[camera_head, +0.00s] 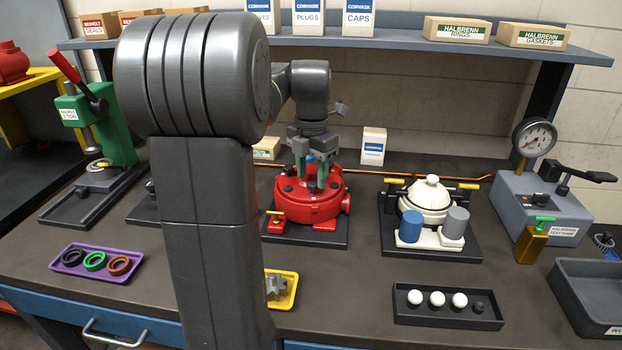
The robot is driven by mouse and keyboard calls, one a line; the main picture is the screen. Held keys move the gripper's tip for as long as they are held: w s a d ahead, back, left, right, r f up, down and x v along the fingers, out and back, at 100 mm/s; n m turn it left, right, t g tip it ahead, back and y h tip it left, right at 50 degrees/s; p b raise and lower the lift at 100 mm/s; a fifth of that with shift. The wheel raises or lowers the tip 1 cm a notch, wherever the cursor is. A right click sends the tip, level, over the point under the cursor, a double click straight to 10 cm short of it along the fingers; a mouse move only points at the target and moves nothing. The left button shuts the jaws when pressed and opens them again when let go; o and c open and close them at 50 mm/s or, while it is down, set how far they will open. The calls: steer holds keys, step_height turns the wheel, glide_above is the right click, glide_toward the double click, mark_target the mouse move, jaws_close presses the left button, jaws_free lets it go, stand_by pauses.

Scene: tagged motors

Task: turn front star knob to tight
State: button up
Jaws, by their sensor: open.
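A round red housing (295,208) sits on a dark plate on the bench. My gripper (311,184) points down over the top of the red housing, with its fingers apart, close to its upper surface. Small dark knobs or bolts show on the red top; I cannot tell which is the front star knob or how tight it is. A small yellow-handled valve (275,213) is at the housing's front left. A grey star-shaped part (276,285) lies in a yellow tray (291,299), partly hidden by my arm.
A white housing (431,192) with blue and grey cylinders stands to the right, then a test pump (540,205) with a gauge. A black tray (447,319) holds white balls. A purple tray (66,268) holds rings. A shelf (400,42) runs behind. Some front bench is clear.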

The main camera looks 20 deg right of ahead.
steer(key=shift+f, duration=0.75)
steer(key=c, duration=1)
